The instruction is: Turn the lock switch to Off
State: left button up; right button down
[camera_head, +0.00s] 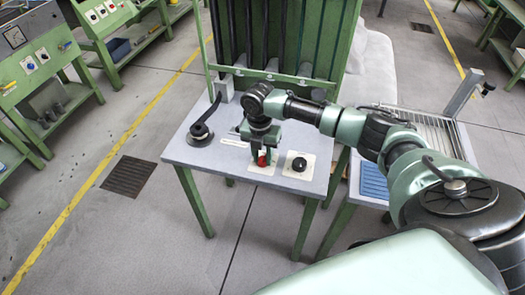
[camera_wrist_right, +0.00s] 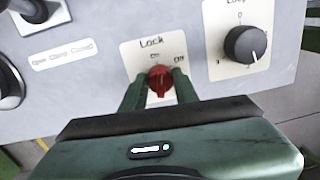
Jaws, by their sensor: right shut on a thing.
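The lock switch is a red knob (camera_head: 263,159) on a pale plate on the grey tabletop, and it also shows in the right wrist view (camera_wrist_right: 160,82). The plate reads "Lock", with "On" just above the knob and "Off" to its upper right. The knob's ridge runs roughly up and down in the wrist view; its exact pointing is hard to tell. My right gripper (camera_head: 262,153) reaches down over the switch. Its two green fingers (camera_wrist_right: 159,88) are on either side of the red knob, shut on it. My left gripper is not in view.
A black dial (camera_wrist_right: 245,44) sits on its own plate just right of the switch, also in the head view (camera_head: 299,164). A black lever (camera_head: 203,130) stands at the table's left. A green machine frame (camera_head: 285,78) rises behind. A blue ridged tray (camera_head: 374,180) lies at right.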

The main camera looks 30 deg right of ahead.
jog(key=m+p, duration=0.4)
jog(key=shift+r+m, duration=0.25)
jog(key=shift+m, duration=0.15)
jog(key=shift+d+f+m+p, duration=0.1)
jog(key=shift+f+m+p, duration=0.05)
jog(key=shift+m+p, duration=1.8)
jog(key=shift+m, duration=0.35)
jog(key=c, duration=1.1)
grip_release()
jog(key=shift+o, duration=0.2)
jog(key=shift+w+r+b, duration=0.2)
jog(key=shift+r+b, duration=0.6)
jog(key=shift+r, duration=3.05)
